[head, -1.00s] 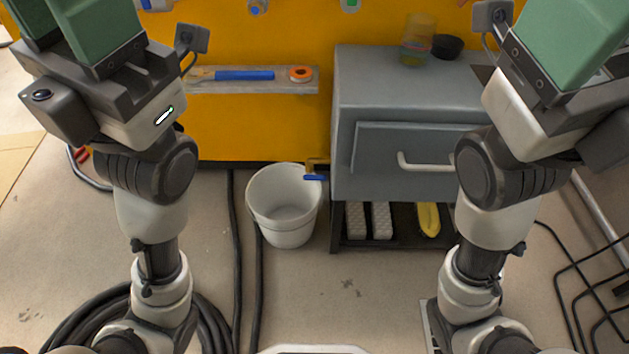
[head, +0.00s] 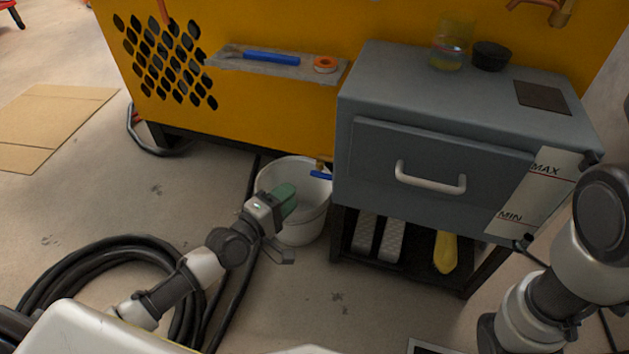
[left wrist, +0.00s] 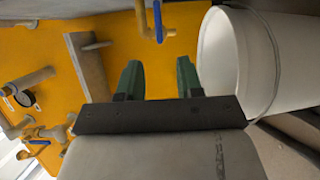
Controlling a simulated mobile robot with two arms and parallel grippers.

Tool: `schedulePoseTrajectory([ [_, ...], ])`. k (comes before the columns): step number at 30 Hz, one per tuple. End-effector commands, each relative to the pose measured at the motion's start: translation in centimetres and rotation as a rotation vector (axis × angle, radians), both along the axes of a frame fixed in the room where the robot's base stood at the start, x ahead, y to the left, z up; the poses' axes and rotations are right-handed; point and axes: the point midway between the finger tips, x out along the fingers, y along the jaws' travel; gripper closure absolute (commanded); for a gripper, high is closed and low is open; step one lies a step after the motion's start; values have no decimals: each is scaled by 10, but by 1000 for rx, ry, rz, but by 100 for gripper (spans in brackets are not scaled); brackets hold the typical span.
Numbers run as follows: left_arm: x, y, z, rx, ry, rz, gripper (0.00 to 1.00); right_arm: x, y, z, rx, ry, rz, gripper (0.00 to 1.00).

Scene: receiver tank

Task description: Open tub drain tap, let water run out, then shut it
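The drain tap (head: 321,174) has a brass body and a blue lever. It sits low on the yellow housing, above the white bucket (head: 305,226). In the left wrist view the tap (left wrist: 158,22) shows above and between my fingers, apart from them. The bucket (left wrist: 222,62) is at the right there. My left gripper (head: 288,196) is in front of the bucket's left side. In the left wrist view my left gripper (left wrist: 158,78) has its green fingers apart with nothing between them. No water is visible. My right gripper is out of view.
A grey drawer cabinet (head: 440,145) stands right of the bucket. A MAX/MIN strip (head: 530,193) shows at its front right. A shelf (head: 225,62) holds a blue-handled tool and orange tape. Black hose (head: 75,255) lies on the floor at left.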

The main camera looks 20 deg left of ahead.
Motion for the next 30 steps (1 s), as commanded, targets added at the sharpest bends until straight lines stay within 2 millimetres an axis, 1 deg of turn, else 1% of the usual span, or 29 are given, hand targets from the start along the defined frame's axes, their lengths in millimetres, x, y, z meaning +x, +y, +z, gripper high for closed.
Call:
schedulePoseTrajectory([
  [1, 11, -5, -3, -4, -5, 2, 64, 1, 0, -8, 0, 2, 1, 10],
  [6, 40, -19, -3, -2, -7, 2, 64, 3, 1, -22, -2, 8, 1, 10],
  [12, 65, -30, -1, 1, -6, 1, 64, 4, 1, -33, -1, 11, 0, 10],
  [17, 72, -33, 0, 1, -4, 1, 64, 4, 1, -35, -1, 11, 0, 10],
  [24, 73, -33, 1, 2, -4, 0, 64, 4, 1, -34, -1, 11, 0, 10],
  [25, 73, -33, 1, 2, -4, 0, 65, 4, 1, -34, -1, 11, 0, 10],
  [30, 73, -33, 1, 2, -4, 0, 91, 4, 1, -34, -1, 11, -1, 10],
])
